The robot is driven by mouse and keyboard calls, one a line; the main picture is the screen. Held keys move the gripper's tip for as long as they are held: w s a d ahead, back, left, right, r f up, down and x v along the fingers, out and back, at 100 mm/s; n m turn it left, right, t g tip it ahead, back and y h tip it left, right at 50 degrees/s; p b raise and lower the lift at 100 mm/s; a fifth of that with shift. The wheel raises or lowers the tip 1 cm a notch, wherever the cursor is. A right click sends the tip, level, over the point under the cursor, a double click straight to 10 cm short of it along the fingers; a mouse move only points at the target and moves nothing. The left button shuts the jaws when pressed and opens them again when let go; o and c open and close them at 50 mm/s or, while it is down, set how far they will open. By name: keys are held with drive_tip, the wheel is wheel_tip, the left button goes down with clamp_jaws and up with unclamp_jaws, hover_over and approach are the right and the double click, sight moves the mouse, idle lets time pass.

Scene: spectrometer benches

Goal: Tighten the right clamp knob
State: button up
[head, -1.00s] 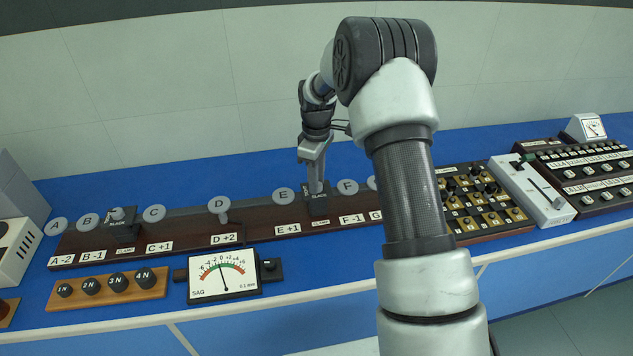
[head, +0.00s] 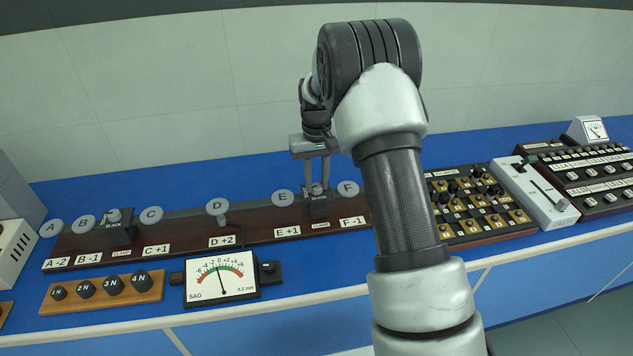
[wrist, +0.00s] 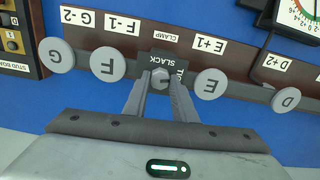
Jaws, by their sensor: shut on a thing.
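The right clamp (head: 318,208) is a dark block on the long brown rail, between the discs E and F. Its small grey knob (wrist: 160,77) sits on top, with a pale mark line on it. My gripper (wrist: 160,88) is shut on this knob, one finger on each side. In the head view my gripper (head: 316,187) comes down on the clamp from above. The wrist view shows SLACK on the block (wrist: 165,60) and part of a second word, mostly hidden. The sag meter (head: 221,277) has its needle near 0.
The left clamp (head: 118,226) stands between discs B and C. A wooden strip of weights (head: 102,292) lies in front. A stud board (head: 478,212) and a white slider box (head: 535,192) are at the right. My arm hides the rail's right end.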

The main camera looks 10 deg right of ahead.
sight(317, 186)
drive_tip(key=shift+m, duration=1.3)
drive_tip(key=o, duration=1)
drive_tip(key=shift+o, duration=0.2)
wheel_tip(317, 186, up, 18)
drive_tip(key=shift+f, duration=0.25)
